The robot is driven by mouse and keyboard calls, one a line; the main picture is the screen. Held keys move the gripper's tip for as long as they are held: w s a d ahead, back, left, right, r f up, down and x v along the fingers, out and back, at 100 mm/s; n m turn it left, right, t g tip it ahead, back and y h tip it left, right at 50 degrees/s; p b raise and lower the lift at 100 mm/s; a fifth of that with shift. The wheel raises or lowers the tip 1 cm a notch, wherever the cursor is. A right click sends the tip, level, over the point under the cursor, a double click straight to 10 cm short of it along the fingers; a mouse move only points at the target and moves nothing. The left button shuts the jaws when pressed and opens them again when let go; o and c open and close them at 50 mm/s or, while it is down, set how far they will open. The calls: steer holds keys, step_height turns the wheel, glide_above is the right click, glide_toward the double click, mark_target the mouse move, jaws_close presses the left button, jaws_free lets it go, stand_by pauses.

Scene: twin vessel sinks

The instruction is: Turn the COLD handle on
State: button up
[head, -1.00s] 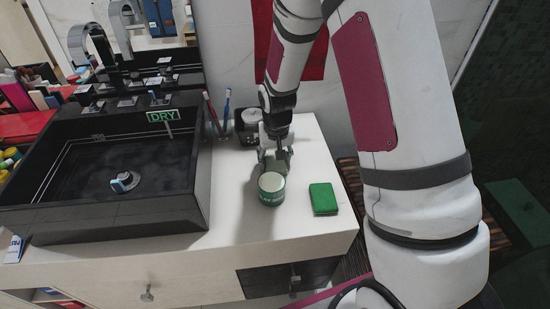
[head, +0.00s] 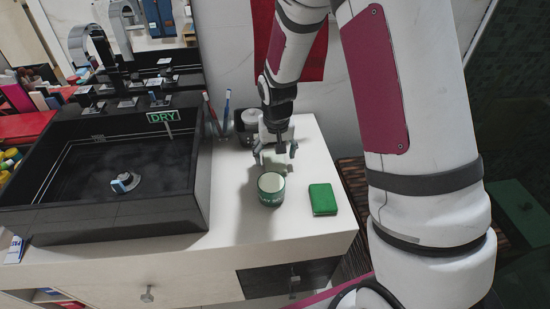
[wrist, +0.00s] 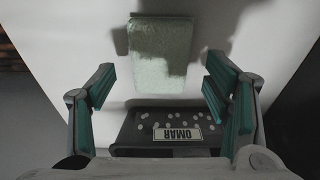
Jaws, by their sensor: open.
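Chrome tap fittings, including a left fitting (head: 88,99) and a right fitting (head: 160,82), stand on the black ledge behind the sink in the head view. Their markings are too small to tell which is the COLD handle. My gripper (head: 275,156) is over the white counter, right of the sink and well away from these fittings. Its fingers are spread and empty, just behind a green jar with a pale lid (head: 271,187). In the wrist view my gripper (wrist: 160,95) shows its two teal-padded fingers wide apart. No tap handle shows there.
The black sink (head: 202,185) has a sign reading DRY (head: 163,116) at its back right. Brushes (head: 227,110) stand behind my gripper. A green block (head: 323,198) lies at the right. The wrist view shows a dark tray with an OMAR label (wrist: 177,133).

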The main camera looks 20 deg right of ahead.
mark_target(276, 166)
steer(key=s+r, duration=0.7)
steer(key=r, duration=0.4)
steer(key=s+r, duration=0.8)
steer(key=r, duration=0.4)
steer(key=s+r+n+t, duration=0.1)
steer(key=s+r+n, duration=0.1)
steer(key=s, duration=1.4)
steer(key=shift+s+r+p, duration=0.35)
steer(key=shift+r, duration=0.2)
steer(key=shift+d, duration=0.1)
steer(key=shift+c, duration=0.2)
